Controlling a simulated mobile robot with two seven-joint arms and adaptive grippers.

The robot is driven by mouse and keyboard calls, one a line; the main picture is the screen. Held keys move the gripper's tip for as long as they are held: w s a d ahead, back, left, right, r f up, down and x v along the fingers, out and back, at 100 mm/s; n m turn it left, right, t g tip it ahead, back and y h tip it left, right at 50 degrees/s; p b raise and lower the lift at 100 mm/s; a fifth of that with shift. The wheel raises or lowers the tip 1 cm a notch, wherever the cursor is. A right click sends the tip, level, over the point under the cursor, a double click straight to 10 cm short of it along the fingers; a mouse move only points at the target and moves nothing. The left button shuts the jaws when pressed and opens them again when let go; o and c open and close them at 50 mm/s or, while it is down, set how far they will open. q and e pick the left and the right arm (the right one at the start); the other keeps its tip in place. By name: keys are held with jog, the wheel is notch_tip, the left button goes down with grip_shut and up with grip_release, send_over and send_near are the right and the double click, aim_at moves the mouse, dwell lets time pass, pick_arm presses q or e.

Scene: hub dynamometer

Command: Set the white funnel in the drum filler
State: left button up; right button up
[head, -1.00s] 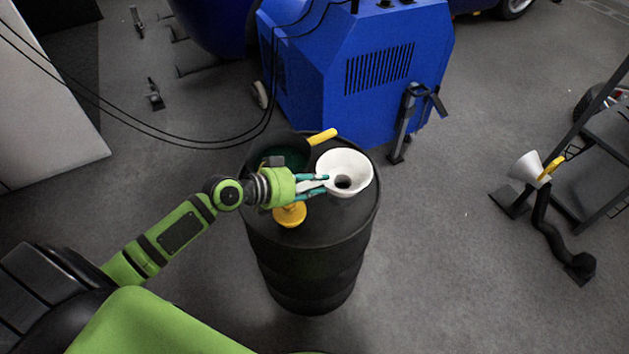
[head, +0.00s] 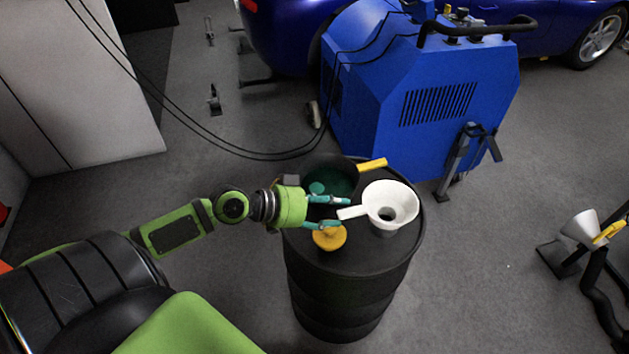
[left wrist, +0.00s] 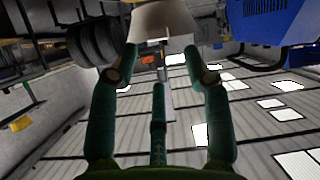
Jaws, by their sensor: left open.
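The white funnel (head: 392,200) stands upright at the right side of the black drum's top (head: 345,262), its handle pointing left. Its lower end seems to meet the drum top where the filler would be; the filler itself is hidden, so I cannot tell how deep it sits. My left gripper (head: 341,212) is open, its teal fingers apart on either side of the handle's end. In the left wrist view the funnel (left wrist: 162,22) is ahead, beyond the spread fingers (left wrist: 163,75), with the handle between them. My right gripper is not in view.
On the drum lie a yellow cap (head: 330,238) and a dark green-lined pan with a yellow handle (head: 372,164). A blue machine (head: 420,100) stands behind, with cables hanging left. Another white funnel (head: 578,228) is at the right. Grey floor beside the drum is clear.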

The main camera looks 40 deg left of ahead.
pick_arm(q)
jog(key=shift+v, duration=2.2)
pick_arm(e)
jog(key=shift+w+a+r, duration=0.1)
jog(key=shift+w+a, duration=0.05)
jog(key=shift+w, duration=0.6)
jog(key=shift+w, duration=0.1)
